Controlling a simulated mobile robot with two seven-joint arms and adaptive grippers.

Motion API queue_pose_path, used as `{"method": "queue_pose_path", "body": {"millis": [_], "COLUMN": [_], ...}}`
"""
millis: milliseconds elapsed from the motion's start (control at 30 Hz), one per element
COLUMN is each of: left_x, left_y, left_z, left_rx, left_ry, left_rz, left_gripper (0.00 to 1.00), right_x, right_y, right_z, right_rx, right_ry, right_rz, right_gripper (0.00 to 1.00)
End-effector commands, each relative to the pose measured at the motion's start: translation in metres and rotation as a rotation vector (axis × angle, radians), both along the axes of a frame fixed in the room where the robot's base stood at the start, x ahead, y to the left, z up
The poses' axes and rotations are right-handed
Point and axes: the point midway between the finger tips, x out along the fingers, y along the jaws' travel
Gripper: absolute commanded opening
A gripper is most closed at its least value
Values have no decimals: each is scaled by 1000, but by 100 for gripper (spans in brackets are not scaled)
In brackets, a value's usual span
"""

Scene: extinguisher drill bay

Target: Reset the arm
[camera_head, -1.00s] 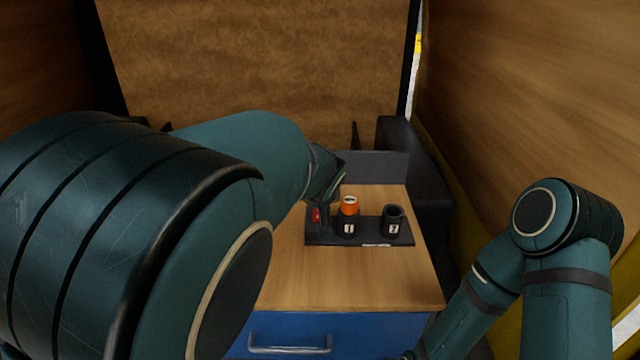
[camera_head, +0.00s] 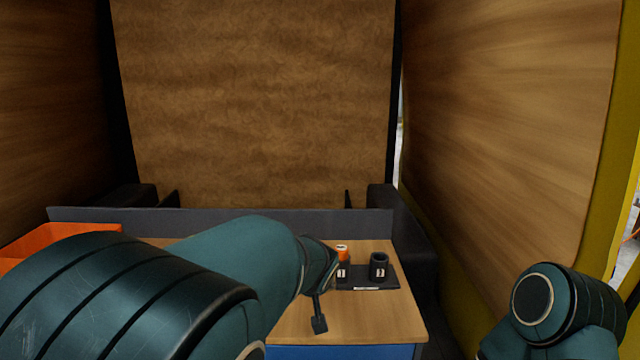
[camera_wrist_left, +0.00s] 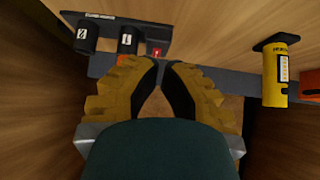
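My left arm comes in from the left over the wooden table. In the head view its gripper (camera_head: 320,318) is mostly hidden by the wrist; a dark finger hangs in front of the tray's left end. In the left wrist view its two yellow fingers (camera_wrist_left: 161,68) lean toward each other, with a gap between their dark pads and nothing held. My right arm (camera_head: 555,310) is folded low at the right; its gripper is out of frame.
A black tray (camera_head: 390,278) holds two black cups, the left (camera_head: 343,272) with an orange-topped piece, the right (camera_head: 379,266) apparently empty. A red button (camera_wrist_left: 157,51) sits beside them. A yellow cylinder (camera_wrist_left: 275,75) stands on the table. An orange bin (camera_head: 75,232) is at left.

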Motion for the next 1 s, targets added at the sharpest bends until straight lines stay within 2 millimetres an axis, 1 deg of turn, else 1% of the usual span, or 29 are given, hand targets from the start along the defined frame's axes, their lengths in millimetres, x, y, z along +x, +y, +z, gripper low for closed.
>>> {"method": "queue_pose_path", "body": {"millis": [33, 167, 267, 367, 400, 467, 500, 567, 600, 667, 700, 767, 800, 833, 900, 1000], "left_x": [-2, -8, -16, -29, -37, -51, -62, -81, -93, -114, -128, -149, -164, -174, -198, -226], "left_y": [11, 25, 37, 51, 56, 66, 72, 79, 84, 89, 92, 95, 96, 96, 96, 94], "left_z": [-23, -65, -100, -139, -156, -185, -203, -229, -245, -267, -280, -297, -307, -313, -324, -334], "left_rx": [6, 3, -2, -15, -22, -38, -50, -74, -92, -119, -140, -172, -196, -213, -255, -309], "left_ry": [36, 97, 149, 210, 238, 283, 315, 360, 389, 430, 454, 490, 512, 525, 557, 587], "left_rz": [8, 1, -3, -7, -8, -8, -10, -10, -10, -10, -7, -7, -3, -3, 2, 8], "left_gripper": [0, 0, 0, 0, 0, 0, 0, 0, 0, 0, 0, 0, 0, 0, 0, 0], "right_x": [0, 1, 1, 0, 0, 0, 0, 0, 0, 0, 0, 0, 0, 0, 0, 0], "right_y": [0, 0, 0, 0, 0, 0, 0, 0, 0, 0, 0, 0, 0, 0, 0, 0], "right_z": [0, 0, 0, 0, 0, 0, 0, 0, 0, 0, 0, 0, 0, 0, 0, 0], "right_rx": [0, 0, 0, 0, 0, 0, 0, 0, 0, 0, 0, 0, 0, 0, 0, 0], "right_ry": [-1, -1, -2, -1, -1, -1, -1, -1, -1, -1, -1, -1, -1, -1, -1, -1], "right_rz": [0, 0, -1, 0, 0, 0, 0, 0, 0, 0, 0, 0, 0, 0, 0, 0], "right_gripper": [0, 0, 0, 0, 0, 0, 0, 0, 0, 0, 0, 0, 0, 0, 0, 0]}}
